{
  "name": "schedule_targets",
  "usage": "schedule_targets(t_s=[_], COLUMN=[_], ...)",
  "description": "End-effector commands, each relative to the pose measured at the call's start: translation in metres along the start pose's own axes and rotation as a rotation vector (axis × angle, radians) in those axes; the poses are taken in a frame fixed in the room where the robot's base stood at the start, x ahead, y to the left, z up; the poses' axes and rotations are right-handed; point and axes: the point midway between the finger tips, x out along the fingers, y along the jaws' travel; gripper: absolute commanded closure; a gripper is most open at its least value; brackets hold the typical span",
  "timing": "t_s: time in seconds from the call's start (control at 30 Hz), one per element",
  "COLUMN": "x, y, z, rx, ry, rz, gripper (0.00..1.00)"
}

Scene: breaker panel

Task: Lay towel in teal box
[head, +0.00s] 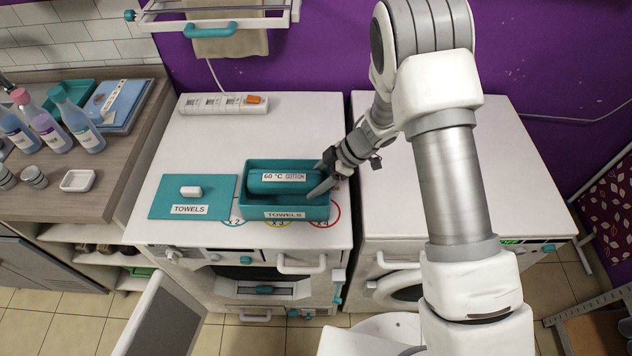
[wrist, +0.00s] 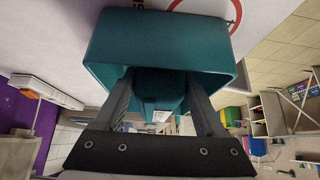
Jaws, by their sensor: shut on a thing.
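The teal box (head: 287,213), labelled TOWELS in front, stands open on the left white machine in the head view. A teal towel roll (head: 277,187) with a "60 °C COTTON" band lies lengthwise within the box's outline, its top showing at about rim height. Whether it touches the bottom is hidden. My gripper (head: 319,179) reaches in from the right and is shut on the roll's right end. In the wrist view the fingers (wrist: 160,92) straddle the dark teal roll (wrist: 158,88), with the box wall (wrist: 160,35) around them.
A teal lid (head: 192,197) with a white knob lies left of the box. A power strip (head: 222,103) lies behind. Coloured circle markings show around the box. A wooden counter (head: 95,185) with bottles (head: 76,118) stands left. The right machine's top (head: 400,190) is clear.

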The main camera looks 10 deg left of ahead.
Motion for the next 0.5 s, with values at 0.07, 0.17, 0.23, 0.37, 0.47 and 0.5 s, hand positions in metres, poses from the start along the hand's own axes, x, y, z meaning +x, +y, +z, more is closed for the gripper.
schedule_targets(t_s=[0.07,0.17,0.23,0.37,0.47,0.5], x=[0.0061,0.0061,0.006,0.0072,0.0097,0.0107], y=[0.0,0.0004,0.0004,0.0002,0.0001,0.0001], z=[0.004,0.0039,0.0039,0.0049,0.007,0.0077], rx=[0.0,-0.002,-0.002,-0.001,0.0,0.0], ry=[0.002,0.002,0.002,0.002,0.002,0.002], rz=[-0.001,0.001,0.001,0.0,0.0,0.0], gripper=[1.0,1.0,1.0,1.0,1.0,1.0])
